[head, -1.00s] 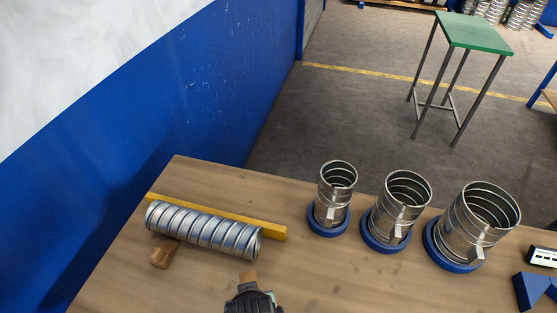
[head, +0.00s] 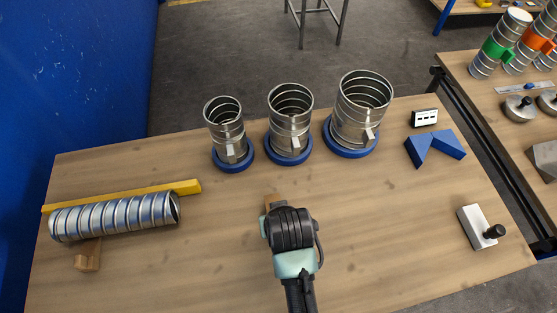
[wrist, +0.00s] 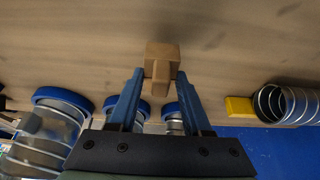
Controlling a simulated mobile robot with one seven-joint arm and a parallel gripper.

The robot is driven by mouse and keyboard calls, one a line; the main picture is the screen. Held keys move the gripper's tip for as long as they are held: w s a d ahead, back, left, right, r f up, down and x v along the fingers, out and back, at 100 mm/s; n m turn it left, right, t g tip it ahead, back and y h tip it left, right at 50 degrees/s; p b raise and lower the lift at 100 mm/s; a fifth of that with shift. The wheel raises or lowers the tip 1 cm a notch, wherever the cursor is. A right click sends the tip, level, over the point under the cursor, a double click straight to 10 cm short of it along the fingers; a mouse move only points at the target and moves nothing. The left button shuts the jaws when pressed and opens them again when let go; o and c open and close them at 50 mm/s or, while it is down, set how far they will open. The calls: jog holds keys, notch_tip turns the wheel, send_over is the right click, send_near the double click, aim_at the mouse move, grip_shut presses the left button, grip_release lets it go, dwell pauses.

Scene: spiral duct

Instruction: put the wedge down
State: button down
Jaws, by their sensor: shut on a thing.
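A small wooden wedge (wrist: 162,55) is between the blue fingers of my gripper (wrist: 160,78) in the wrist view. The fingers are shut on it. In the head view only a bit of the wedge (head: 271,201) shows past my dark wrist, which hides the fingers. It is over the wooden table (head: 215,255), in front of the small and middle upright ducts. I cannot tell whether it touches the tabletop. A second wooden wedge (head: 88,257) lies against the near side of the lying spiral duct (head: 115,216) at left.
A yellow bar (head: 185,188) lies behind the lying duct. Upright ducts in blue rings, small (head: 228,135), middle (head: 290,125) and large (head: 360,105), stand along the back. Blue angled blocks (head: 435,147) and a metal block (head: 480,227) are at right. The table's front middle is clear.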

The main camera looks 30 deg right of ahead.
jog(key=shift+f, duration=1.95)
jog(key=shift+f, duration=0.15)
jog(key=shift+c, duration=1.7)
grip_release()
jog(key=v, duration=1.2)
